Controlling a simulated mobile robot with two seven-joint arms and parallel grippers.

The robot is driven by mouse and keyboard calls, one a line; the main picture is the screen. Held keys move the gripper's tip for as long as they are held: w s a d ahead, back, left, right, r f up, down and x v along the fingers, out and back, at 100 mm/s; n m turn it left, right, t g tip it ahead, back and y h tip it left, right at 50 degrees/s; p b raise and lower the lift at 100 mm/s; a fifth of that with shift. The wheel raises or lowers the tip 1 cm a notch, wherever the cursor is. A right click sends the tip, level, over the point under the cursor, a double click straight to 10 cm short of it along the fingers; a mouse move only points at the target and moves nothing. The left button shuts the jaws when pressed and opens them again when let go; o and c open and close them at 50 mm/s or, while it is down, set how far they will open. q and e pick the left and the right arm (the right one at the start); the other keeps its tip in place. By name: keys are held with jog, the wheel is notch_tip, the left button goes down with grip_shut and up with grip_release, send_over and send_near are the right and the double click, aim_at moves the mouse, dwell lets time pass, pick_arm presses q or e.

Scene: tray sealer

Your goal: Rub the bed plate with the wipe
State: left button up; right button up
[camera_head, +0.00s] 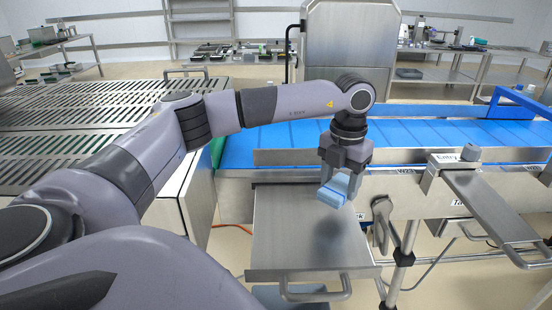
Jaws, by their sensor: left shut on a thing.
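My left gripper (343,183) reaches in from the left and points down over the right part of a metal plate. It is shut on a light blue folded block, which looks like the wipe (333,197). The flat metal plate (297,242) juts out in front of the machine like a pulled-out drawer, with a handle at its front edge; it looks like the bed plate. The wipe is above the plate or close to its surface; I cannot tell whether they touch. My right gripper does not show.
A blue conveyor belt (432,132) with a metal side rail runs behind the plate. A metal tray-like arm (490,208) juts out at the right, near the "Entry" label. A slatted metal table (60,150) stands at the left. The plate's left part is clear.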

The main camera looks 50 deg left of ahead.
pick_arm(q)
jog(key=shift+r+p, duration=0.85)
jog(key=shift+r, duration=0.8)
